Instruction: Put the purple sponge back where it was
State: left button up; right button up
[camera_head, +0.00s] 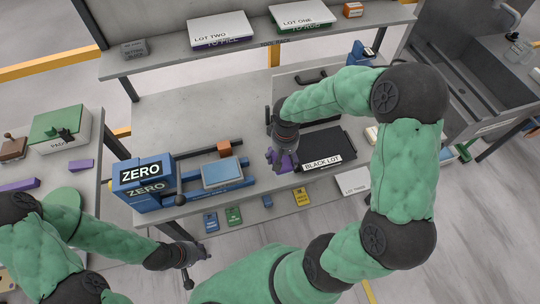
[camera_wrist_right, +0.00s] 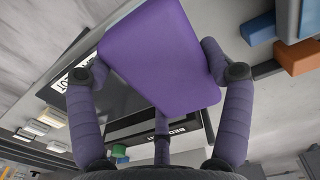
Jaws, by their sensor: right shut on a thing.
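The purple sponge (camera_wrist_right: 160,55) is a rounded block that fills the upper middle of the right wrist view. My right gripper (camera_wrist_right: 157,75) is shut on it, with fingers on both sides. In the head view my right gripper (camera_head: 284,156) points down over the stone slab, just left of the black tray labelled BLACK LOT (camera_head: 335,140). The purple sponge (camera_head: 286,162) shows there only in part, and its height above the slab is hard to tell. My left gripper (camera_head: 190,264) is open and empty, low in front of the slab's front edge.
A small orange block (camera_head: 224,148) sits behind the plate. Purple bars (camera_head: 20,185) lie on the left table. The slab's back left is clear.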

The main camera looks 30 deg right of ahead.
jog(key=w, duration=0.1)
jog(key=w+f, duration=0.1)
jog(key=w, duration=0.1)
jog(key=shift+w+f, duration=0.1)
jog(key=shift+f, duration=0.2)
jog(key=w+f, duration=0.2)
jog(key=w+f+b, duration=0.1)
jog(key=w+f, duration=0.1)
jog(key=f, duration=0.1)
jog(key=shift+w, duration=0.1)
jog(key=shift+w+f, duration=0.1)
jog(key=shift+f, duration=0.2)
jog(key=shift+w+f+b, duration=0.15)
jog(key=shift+f+b, duration=0.25)
jog(key=shift+f, duration=1.15)
jog(key=shift+f, duration=0.2)
jog(key=o, duration=1.5)
jog(key=shift+r, duration=0.1)
